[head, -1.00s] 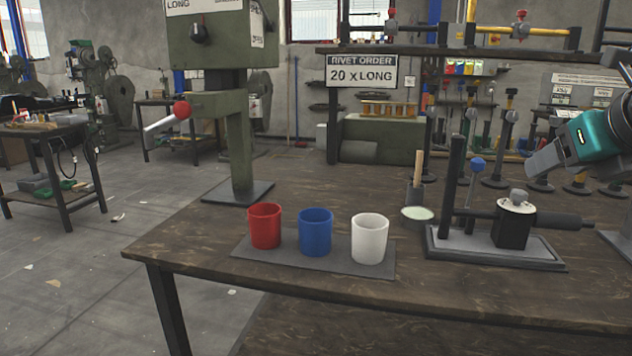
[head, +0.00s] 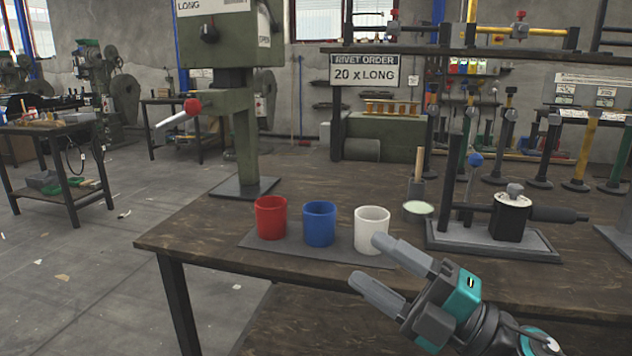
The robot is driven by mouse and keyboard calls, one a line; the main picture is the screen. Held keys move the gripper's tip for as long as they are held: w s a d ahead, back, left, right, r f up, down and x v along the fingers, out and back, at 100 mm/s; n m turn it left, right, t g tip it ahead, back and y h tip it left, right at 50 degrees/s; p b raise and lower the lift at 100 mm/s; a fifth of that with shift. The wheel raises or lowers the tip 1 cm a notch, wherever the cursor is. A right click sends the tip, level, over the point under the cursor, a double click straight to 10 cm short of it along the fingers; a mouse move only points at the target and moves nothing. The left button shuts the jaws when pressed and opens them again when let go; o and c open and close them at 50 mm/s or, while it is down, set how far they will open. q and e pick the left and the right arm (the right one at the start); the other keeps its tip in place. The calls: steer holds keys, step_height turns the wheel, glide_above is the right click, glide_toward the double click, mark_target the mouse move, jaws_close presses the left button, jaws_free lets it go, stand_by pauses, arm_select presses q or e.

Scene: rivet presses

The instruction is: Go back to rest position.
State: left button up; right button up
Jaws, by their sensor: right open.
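My right gripper (head: 366,266) is at the lower right of the head view, in front of the workbench (head: 200,242). Its two grey fingers are spread apart and point up and left, with nothing between them. The upper fingertip overlaps the lower part of the white cup (head: 371,224) in the picture; I cannot tell whether they touch. A red cup (head: 271,217) and a blue cup (head: 319,224) stand upright to the left of the white one, all on a dark grey mat (head: 262,242). My left gripper is not in view.
A green rivet press (head: 243,140) with a red-knobbed lever stands behind the cups. A black fixture on a grey plate (head: 490,243), with a blue-knobbed lever, is at the right. A small pale dish (head: 417,209) lies between. Floor at left is mostly open.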

steer(key=s+d+f+m+t+h, duration=0.1)
steer(key=d+f+m+t+h, duration=0.2)
steer(key=f+m+h, duration=0.55)
steer(key=d+f+m+t+h, duration=0.3)
steer(key=f+m+h, duration=0.2)
steer(key=f+m, duration=0.6)
steer(key=s+f+m+g+h, duration=0.2)
steer(key=s+f+m+g, duration=0.45)
steer(key=s+f, duration=0.6)
arm_select(q)
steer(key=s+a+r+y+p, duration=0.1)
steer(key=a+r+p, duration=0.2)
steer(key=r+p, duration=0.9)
steer(key=p, duration=0.5)
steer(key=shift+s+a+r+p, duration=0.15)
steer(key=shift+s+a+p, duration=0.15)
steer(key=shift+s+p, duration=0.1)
arm_select(e)
steer(key=d+r+h, duration=0.1)
steer(key=d+r, duration=0.2)
steer(key=r, duration=0.9)
steer(key=shift+d+r, duration=0.15)
steer(key=shift+d, duration=0.15)
steer(key=shift+h, duration=0.25)
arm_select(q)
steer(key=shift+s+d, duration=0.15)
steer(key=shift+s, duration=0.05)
